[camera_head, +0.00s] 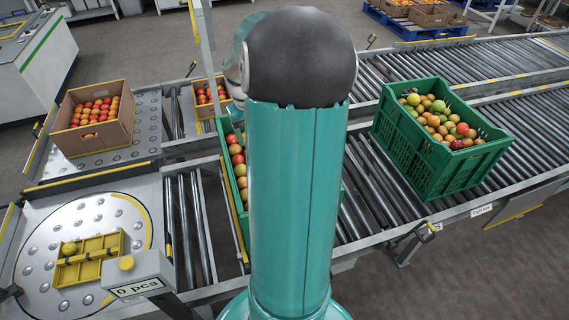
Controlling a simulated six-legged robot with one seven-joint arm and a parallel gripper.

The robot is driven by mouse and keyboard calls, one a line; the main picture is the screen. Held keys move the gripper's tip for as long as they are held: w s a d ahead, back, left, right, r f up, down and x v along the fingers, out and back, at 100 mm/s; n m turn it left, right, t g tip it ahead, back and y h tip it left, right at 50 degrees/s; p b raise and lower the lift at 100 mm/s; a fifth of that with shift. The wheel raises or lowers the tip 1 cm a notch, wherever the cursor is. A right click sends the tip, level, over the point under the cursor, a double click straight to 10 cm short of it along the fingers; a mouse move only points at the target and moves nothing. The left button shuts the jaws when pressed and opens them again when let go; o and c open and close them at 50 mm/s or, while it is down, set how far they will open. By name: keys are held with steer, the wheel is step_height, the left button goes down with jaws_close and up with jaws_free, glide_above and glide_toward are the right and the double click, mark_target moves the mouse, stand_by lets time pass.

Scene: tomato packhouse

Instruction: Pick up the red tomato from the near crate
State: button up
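A green crate (228,180) of red and orange tomatoes (238,160) stands on the rollers, mostly hidden behind my teal arm column. A second green crate (425,165) stands to the right on the conveyor, filled with green, orange and red tomatoes. One red tomato (462,129) lies on top near its right side. I cannot tell which crate is the near one. My gripper is not in view; my arm column with its black top fills the middle of the picture, and part of my arm shows at its upper left.
A cardboard box (122,126) of tomatoes sits at left. A smaller box (199,109) stands behind the column. Rollers between the green crates are partly clear.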

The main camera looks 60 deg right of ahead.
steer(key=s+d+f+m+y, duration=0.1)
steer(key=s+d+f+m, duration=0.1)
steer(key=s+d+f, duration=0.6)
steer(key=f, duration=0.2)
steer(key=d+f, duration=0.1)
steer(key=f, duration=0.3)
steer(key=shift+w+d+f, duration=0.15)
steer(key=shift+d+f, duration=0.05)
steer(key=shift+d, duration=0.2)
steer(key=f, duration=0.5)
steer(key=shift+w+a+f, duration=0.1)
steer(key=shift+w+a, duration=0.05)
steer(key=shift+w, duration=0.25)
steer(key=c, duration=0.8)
